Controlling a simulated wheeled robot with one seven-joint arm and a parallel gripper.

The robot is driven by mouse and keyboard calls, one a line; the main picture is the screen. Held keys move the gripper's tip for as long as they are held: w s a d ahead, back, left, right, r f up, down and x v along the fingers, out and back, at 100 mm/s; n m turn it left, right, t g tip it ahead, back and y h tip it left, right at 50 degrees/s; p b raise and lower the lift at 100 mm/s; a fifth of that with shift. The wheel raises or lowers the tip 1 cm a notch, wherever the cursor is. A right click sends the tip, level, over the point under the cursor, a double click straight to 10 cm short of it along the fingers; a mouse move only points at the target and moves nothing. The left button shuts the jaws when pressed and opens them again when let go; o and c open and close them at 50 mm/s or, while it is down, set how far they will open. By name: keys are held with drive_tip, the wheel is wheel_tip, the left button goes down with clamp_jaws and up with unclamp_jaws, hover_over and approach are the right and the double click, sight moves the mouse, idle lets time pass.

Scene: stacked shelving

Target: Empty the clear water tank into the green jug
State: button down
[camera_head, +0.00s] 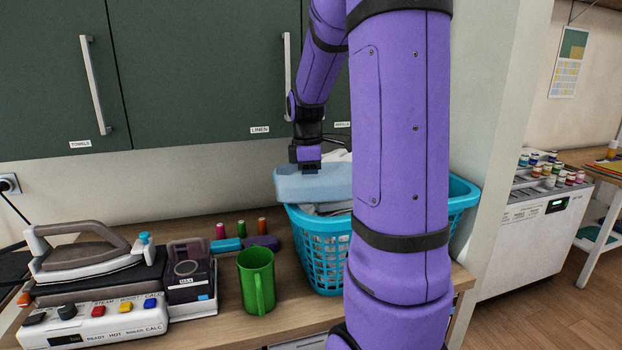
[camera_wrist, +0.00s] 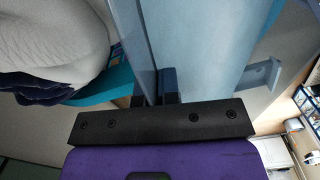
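A pale blue, see-through-looking box, which appears to be the clear water tank (camera_head: 315,186), hangs at my gripper (camera_head: 307,164) over the left end of the laundry basket. In the wrist view, my gripper (camera_wrist: 154,88) has its two dark fingers close about part of this pale blue tank (camera_wrist: 200,45). Its contents cannot be made out. The green jug (camera_head: 257,280) stands upright on the counter, left of the basket and below the tank, handle toward the front. My gripper is well above and right of the jug. The jug's inside is mostly hidden.
The blue laundry basket (camera_head: 322,258) holds pale cloth. Left of the jug are a smoky compartment marked MAX (camera_head: 190,285), the iron (camera_head: 85,252) and its station (camera_head: 95,325). Thread spools (camera_head: 241,229) lie behind. Cupboards (camera_head: 200,75) hang above; my arm hides part of the basket.

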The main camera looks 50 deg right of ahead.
sight(297, 173)
drive_tip(key=shift+w+a+h, duration=0.1)
drive_tip(key=shift+a+h, duration=0.35)
drive_tip(key=shift+h, duration=0.15)
drive_tip(key=shift+w+a+r+g+h, duration=0.15)
drive_tip(key=shift+a+r+g+h, duration=0.25)
drive_tip(key=shift+r+h, duration=0.2)
drive_tip(key=shift+w+a+r+g+h, duration=0.15)
drive_tip(key=shift+w+a+g+h, duration=0.15)
drive_tip(key=shift+w+a+h, duration=0.35)
drive_tip(key=shift+d, duration=0.15)
drive_tip(key=shift+w+a+g+h, duration=0.2)
drive_tip(key=shift+w+a+h, duration=0.1)
drive_tip(key=shift+a+h, duration=0.3)
drive_tip(key=shift+w+a+g+h, duration=0.2)
drive_tip(key=shift+w+a+h, duration=0.1)
drive_tip(key=shift+a+h, duration=0.3)
drive_tip(key=shift+d+r, duration=0.1)
